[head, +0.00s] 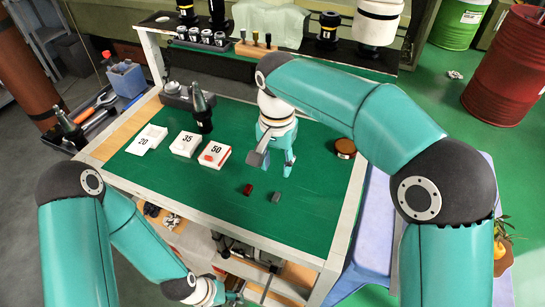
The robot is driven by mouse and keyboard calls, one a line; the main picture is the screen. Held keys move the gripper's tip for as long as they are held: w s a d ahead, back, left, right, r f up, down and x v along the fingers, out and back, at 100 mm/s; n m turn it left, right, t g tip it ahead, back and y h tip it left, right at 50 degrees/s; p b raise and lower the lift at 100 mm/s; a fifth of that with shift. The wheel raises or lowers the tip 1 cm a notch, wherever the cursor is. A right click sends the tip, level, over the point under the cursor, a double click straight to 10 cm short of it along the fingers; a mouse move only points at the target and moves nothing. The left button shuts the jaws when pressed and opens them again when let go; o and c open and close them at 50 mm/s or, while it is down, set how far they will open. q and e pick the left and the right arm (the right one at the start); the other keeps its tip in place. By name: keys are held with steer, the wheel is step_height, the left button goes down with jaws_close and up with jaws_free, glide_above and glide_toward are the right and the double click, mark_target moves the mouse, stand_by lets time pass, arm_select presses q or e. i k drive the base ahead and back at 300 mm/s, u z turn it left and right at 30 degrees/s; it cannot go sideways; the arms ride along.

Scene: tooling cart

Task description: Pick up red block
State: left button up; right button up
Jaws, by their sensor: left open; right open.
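A small dark red block (248,189) lies on the green mat of the cart top (175,190), near the middle front. A small grey block (276,197) lies to its right, apart from it. Another small red piece (208,157) is at the white tray marked 50 (216,150). My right gripper (277,168) points down over the mat, behind the two blocks, open with nothing seen between its fingers. My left gripper (232,298) is low at the bottom edge, in front of the cart and below its top, open; its fingertips are hard to make out.
White trays marked 20 (147,139) and 35 (186,143) stand left of tray 50. A dark tool holder (203,118) stands behind them. A round brown-topped tin (345,148) is at the right. The front right of the mat is clear.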

mark_target(247, 191)
steer(key=k, duration=1)
